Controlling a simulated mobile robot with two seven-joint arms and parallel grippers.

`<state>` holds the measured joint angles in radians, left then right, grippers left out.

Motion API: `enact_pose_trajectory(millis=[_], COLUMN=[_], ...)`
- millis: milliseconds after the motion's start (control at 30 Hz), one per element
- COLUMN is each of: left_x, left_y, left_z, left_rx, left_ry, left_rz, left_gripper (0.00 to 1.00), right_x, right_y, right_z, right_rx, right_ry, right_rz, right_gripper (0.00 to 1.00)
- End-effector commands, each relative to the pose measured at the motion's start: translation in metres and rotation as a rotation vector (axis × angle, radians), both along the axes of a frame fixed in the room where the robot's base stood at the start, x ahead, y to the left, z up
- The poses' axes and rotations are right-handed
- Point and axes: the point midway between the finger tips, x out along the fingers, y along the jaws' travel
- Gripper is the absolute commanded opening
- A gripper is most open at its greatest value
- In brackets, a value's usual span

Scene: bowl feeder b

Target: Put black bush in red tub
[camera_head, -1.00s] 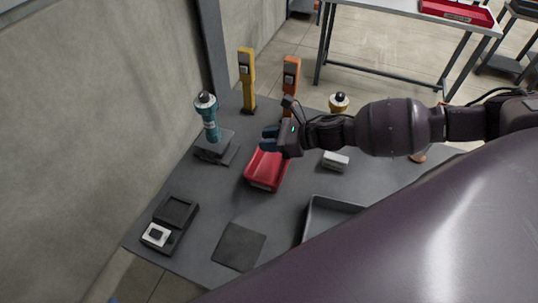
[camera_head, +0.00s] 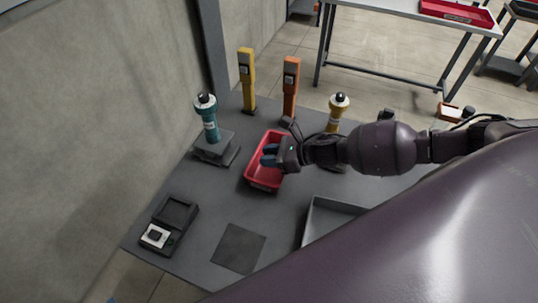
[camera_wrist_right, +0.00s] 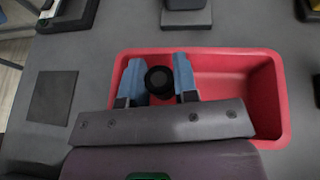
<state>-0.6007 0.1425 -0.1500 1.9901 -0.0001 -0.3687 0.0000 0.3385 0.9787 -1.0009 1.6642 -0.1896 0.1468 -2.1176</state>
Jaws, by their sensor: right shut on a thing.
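The red tub (camera_head: 264,183) stands on the grey table; its red rim and floor also show in the right wrist view (camera_wrist_right: 225,56). My right gripper (camera_head: 268,156) is over the tub, with its blue fingertips inside the outline of the rim. In the right wrist view the gripper (camera_wrist_right: 160,80) is shut on the black bush (camera_wrist_right: 160,80), a round black piece with a dark centre. I cannot tell whether the bush touches the tub floor. In the head view the bush is hidden by the fingers. My left gripper is not in view.
A teal-topped device (camera_head: 210,122) stands left of the tub. Yellow (camera_head: 247,80) and orange (camera_head: 290,88) posts stand behind it. A grey tray (camera_head: 318,215), a dark mat (camera_head: 239,247) and a black scale-like box (camera_head: 176,213) are nearer the front.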

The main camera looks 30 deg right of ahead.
Motion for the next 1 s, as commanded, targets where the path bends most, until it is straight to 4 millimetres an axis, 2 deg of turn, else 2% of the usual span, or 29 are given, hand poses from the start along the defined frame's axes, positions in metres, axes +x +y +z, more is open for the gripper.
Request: enact_pose_trajectory(millis=[500, 533, 667, 1000], left_x=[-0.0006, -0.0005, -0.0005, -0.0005], left_y=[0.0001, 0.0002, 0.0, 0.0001], left_z=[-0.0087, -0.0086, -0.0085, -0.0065], left_rx=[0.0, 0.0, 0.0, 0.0], left_ry=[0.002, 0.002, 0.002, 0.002], left_rz=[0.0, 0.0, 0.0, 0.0], left_gripper=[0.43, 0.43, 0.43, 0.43], right_x=[-0.0001, -0.0001, -0.0002, -0.0001], right_y=[0.0002, 0.0002, 0.0001, 0.0001], right_z=[-0.0106, -0.0106, -0.0105, -0.0081], right_rx=[0.001, 0.001, 0.001, 0.001], right_ry=[0.001, 0.001, 0.001, 0.001], right_rz=[0.0, 0.0, 0.0, 0.0], right_gripper=[0.05, 0.32, 0.52, 0.53])
